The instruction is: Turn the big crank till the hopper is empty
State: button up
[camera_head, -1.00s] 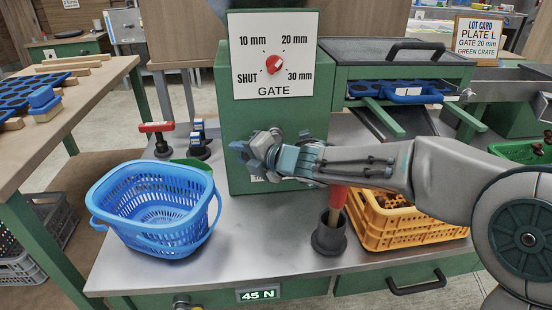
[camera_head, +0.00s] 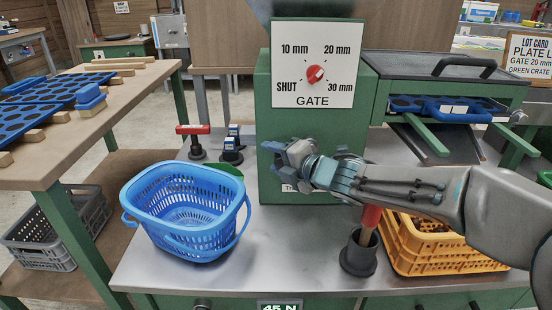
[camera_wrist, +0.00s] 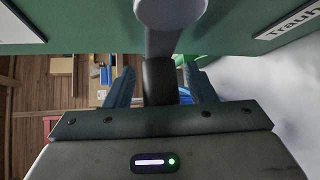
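The green machine (camera_head: 264,130) stands on the bench with a white GATE plate (camera_head: 290,95) and a red dial (camera_head: 315,74), whose mark seems to face 20 mm. Only the lower edge of a hopper shows above it; its contents are out of view. My gripper (camera_head: 280,155) is at the machine's lower front, over the crank. In the wrist view the crank's grey arm and round hub (camera_wrist: 170,12) show, and its dark handle (camera_wrist: 158,80) stands between my two fingers (camera_wrist: 160,88). Gaps show on both sides of the handle, so the fingers look open around it.
A blue basket (camera_head: 190,245) stands left of the machine. A dark cup (camera_head: 358,258) with a red-handled tool and an orange crate (camera_head: 455,265) stand below my arm. A red-handled clamp (camera_head: 193,130) stands behind the basket. A table with blue trays (camera_head: 60,100) is at left.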

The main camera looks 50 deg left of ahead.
jog(key=p+v, duration=0.2)
jog(key=v, duration=0.5)
jog(key=shift+d, duration=0.25)
jog(key=shift+c, duration=0.3)
